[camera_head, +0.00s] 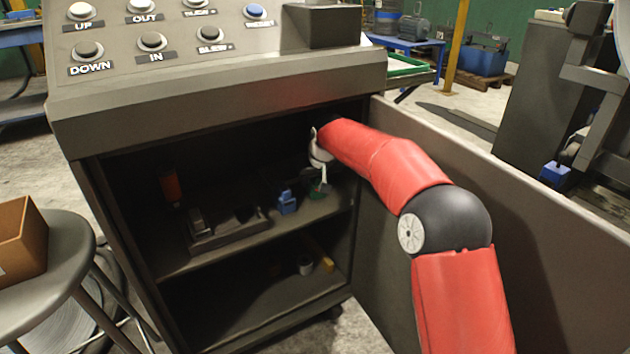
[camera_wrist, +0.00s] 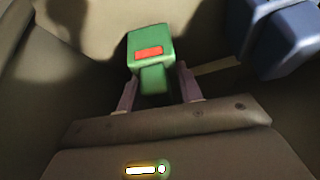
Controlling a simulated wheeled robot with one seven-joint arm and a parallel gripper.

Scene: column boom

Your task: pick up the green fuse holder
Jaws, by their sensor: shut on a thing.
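The green fuse holder (camera_wrist: 151,53) is a small green block with a red patch, in the middle of the wrist view. My gripper (camera_wrist: 156,88) is shut on it, with one finger on each side of its narrower part. In the head view, my gripper (camera_head: 321,186) is inside the open cabinet, at the right part of the upper shelf (camera_head: 335,206). The fuse holder shows there only as a small dark green patch by the fingers. I cannot tell whether it touches the shelf.
A blue block (camera_head: 287,202) stands just left of my gripper, and a blue thing (camera_wrist: 285,35) is close in the wrist view. The cabinet door (camera_head: 470,190) stands open on the right.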

